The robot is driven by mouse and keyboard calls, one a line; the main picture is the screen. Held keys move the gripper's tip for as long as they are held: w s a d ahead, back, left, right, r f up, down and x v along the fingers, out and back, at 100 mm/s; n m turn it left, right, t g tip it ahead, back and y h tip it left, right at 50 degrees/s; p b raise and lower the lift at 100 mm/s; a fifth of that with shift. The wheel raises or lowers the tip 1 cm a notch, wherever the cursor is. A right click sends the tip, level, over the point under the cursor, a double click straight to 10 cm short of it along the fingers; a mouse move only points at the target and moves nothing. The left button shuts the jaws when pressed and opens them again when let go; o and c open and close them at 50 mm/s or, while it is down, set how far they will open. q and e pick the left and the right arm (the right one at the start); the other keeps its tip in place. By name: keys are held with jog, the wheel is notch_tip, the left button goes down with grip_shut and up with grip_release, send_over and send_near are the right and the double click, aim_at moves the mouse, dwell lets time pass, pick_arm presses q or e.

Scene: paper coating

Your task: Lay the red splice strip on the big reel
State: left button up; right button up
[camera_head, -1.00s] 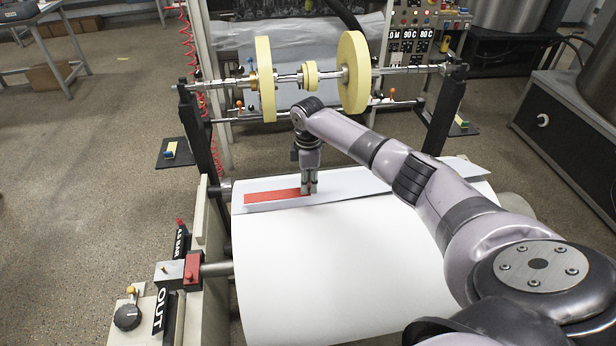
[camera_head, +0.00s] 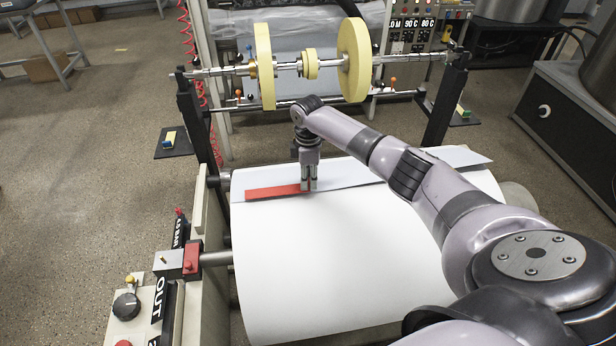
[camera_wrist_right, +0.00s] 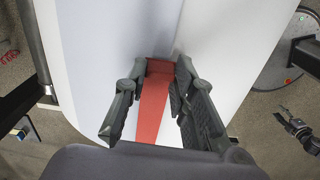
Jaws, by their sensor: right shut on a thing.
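The red splice strip (camera_head: 274,193) shows in the head view at the upper left of the big white reel (camera_head: 330,255). It runs left from my right gripper (camera_head: 309,186), along the edge of a paper sheet on the reel. My right gripper points down and is shut on the strip's right end. In the right wrist view the strip (camera_wrist_right: 154,115) runs between the two fingers (camera_wrist_right: 160,88). I cannot tell whether the strip touches the reel along its whole length. My left gripper is not in view.
Behind the reel, a shaft (camera_head: 225,70) carries yellow rings (camera_head: 355,60) between black posts (camera_head: 444,105). A machine side with a red block (camera_head: 193,258) and a black knob (camera_head: 126,305) stands left. A control panel (camera_head: 412,28) is at the back.

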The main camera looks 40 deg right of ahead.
jog(key=shift+f, duration=0.8)
dwell(0.9)
jog(key=o, duration=0.9)
jog(key=shift+c, duration=0.2)
notch_tip(320, 180, up, 12)
dwell(0.3)
